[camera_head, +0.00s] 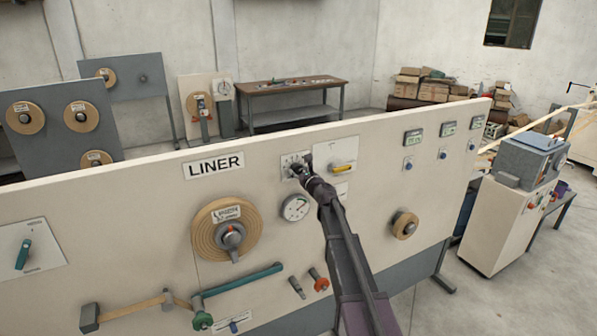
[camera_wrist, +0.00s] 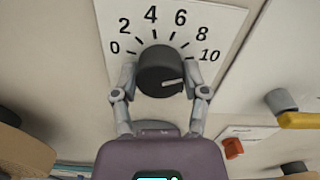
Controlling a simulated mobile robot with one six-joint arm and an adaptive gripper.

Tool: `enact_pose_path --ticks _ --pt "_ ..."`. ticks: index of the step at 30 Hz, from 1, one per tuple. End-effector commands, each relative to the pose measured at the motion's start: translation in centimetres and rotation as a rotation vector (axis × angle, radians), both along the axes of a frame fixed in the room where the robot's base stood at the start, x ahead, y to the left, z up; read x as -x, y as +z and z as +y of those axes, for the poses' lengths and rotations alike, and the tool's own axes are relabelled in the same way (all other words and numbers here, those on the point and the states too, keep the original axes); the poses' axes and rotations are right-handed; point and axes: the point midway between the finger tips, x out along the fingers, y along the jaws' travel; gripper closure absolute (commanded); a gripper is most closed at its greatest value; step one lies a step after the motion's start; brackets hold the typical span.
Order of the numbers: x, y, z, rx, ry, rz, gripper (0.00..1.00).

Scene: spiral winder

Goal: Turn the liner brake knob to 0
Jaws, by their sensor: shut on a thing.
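The brake knob (camera_wrist: 158,66) is a round black knob on a white plate (camera_wrist: 226,30) with a printed scale from 0 at left to 10 at right. Its white mark points right, toward the 10 side. My gripper (camera_wrist: 159,80) is shut on the knob, one finger on each side. In the head view, my gripper (camera_head: 303,168) is at the small scale plate (camera_head: 287,159) right of the LINER sign (camera_head: 214,164). There the gripper mostly hides the knob.
A yellow-handled switch (camera_head: 341,169) sits just right of the plate, and a round gauge (camera_head: 295,207) is below it. A brown roll (camera_head: 226,229) sticks out at lower left. A red knob (camera_head: 319,280) and teal bar (camera_head: 243,280) stick out lower on the panel.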

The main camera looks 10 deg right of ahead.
Motion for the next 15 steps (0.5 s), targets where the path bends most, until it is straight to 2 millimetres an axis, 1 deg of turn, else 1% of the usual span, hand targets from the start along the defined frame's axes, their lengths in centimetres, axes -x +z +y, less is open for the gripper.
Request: enact_pose_path --ticks 15 --pt "-0.09 -0.01 0.08 0.430 -0.001 -0.139 0.90"
